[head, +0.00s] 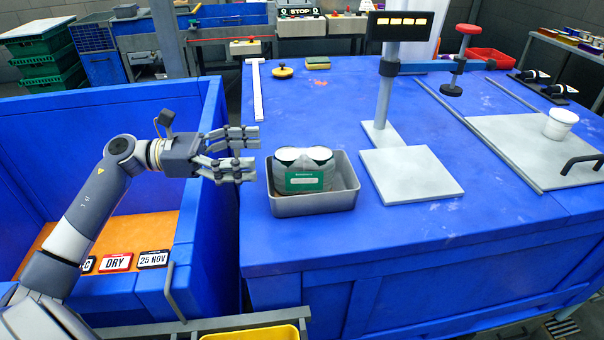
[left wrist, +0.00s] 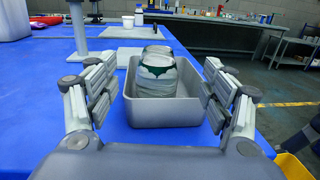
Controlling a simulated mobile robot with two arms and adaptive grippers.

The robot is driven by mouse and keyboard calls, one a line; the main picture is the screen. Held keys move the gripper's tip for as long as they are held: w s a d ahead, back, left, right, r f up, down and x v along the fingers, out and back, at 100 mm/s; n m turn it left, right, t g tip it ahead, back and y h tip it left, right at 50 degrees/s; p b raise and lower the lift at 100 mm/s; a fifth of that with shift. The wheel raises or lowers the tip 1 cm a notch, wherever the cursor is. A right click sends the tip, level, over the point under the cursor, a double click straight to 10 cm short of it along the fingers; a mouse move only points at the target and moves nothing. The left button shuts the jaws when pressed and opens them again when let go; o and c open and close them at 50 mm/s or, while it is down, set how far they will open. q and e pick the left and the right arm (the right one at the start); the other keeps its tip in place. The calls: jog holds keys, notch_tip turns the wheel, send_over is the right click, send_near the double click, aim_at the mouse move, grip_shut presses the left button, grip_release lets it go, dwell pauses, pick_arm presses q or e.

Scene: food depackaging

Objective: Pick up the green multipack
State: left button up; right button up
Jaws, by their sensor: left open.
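The green multipack (head: 304,180) is a pale wrapped pack with a green label and two white round tops. It stands in a grey metal tray (head: 318,206) on the blue table. In the left wrist view the multipack (left wrist: 158,78) shows a dark green mark, inside the tray (left wrist: 165,110). My left gripper (head: 252,155) is open and empty, just left of the tray and pointing at it. In the left wrist view its fingers (left wrist: 158,98) frame the tray from either side, apart from the pack. My right gripper is not in view.
A scale-like stand with a grey plate (head: 410,174) and a post is right of the tray. A white bar (head: 257,92), a yellow knob (head: 282,72) and a sponge-like block (head: 317,63) lie behind.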

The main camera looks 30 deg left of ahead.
aim_at(304, 151)
pick_arm(q)
jog(key=shift+w+d+f, duration=0.15)
jog(key=shift+w, duration=0.15)
jog(key=p+x, duration=0.1)
jog(key=x, duration=0.3)
jog(key=shift+d+p, duration=0.35)
jog(key=shift+d, duration=0.05)
jog(key=shift+w+d+p, duration=0.35)
jog(key=shift+d, duration=0.05)
jog(key=p+x, duration=0.1)
jog(key=x, duration=0.2)
jog(key=shift+w+d+p, duration=0.2)
jog(key=shift+d+p, duration=0.05)
jog(key=shift+p, duration=0.1)
jog(key=shift+w+d+f, duration=0.2)
jog(key=shift+w+d, duration=0.05)
jog(key=shift+d, duration=0.15)
jog(key=shift+a, duration=0.1)
jog(key=c, duration=1.7)
